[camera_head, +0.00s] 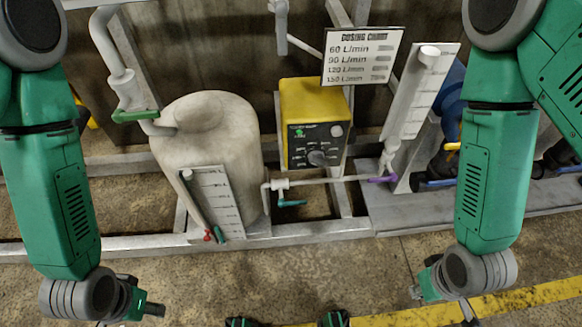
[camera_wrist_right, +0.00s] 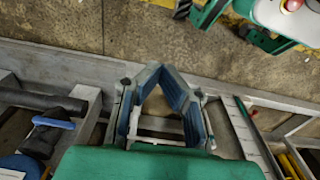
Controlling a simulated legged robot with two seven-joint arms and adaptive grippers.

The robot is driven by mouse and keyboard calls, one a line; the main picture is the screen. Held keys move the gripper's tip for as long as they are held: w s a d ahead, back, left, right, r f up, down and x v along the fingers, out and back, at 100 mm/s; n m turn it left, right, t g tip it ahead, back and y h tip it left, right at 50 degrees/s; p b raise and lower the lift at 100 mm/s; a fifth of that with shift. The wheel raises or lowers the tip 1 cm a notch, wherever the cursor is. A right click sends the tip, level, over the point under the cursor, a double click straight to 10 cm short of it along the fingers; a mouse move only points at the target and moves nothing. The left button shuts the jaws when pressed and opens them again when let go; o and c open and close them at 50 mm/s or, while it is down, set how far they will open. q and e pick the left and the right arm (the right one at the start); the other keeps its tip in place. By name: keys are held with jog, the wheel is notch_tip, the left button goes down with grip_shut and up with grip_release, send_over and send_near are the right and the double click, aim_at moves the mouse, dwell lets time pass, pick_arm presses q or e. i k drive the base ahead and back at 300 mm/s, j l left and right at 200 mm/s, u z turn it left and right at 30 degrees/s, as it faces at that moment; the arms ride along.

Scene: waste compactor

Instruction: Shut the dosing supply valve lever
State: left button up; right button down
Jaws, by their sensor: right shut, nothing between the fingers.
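Several levers show in the head view, and I cannot tell by label which is the dosing supply one. A teal lever (camera_head: 291,203) sits on the pipe at the tank's lower right, a purple lever (camera_head: 383,179) below the gauge tube, and a green lever (camera_head: 135,115) on the pipe at the tank's upper left. My left gripper (camera_head: 150,308) is low at the left, away from all levers; its fingers are too small to read. My right gripper (camera_head: 418,293) is low at the right, apart from them. In the right wrist view its fingers (camera_wrist_right: 157,72) meet at the tips, empty.
A pale tank (camera_head: 212,140) with a level scale (camera_head: 218,203) stands beside a yellow dosing pump (camera_head: 314,110). A dosing chart (camera_head: 362,57) hangs above. A grey frame beam (camera_head: 310,230) runs along the front. The concrete floor (camera_head: 270,285) before it is mostly clear.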

aim_at(282, 202)
jog(key=j+z, duration=0.3)
jog(key=j, duration=0.45)
jog(key=k+j+z, duration=0.1)
jog(key=j+z, duration=0.2)
jog(key=j, duration=0.4)
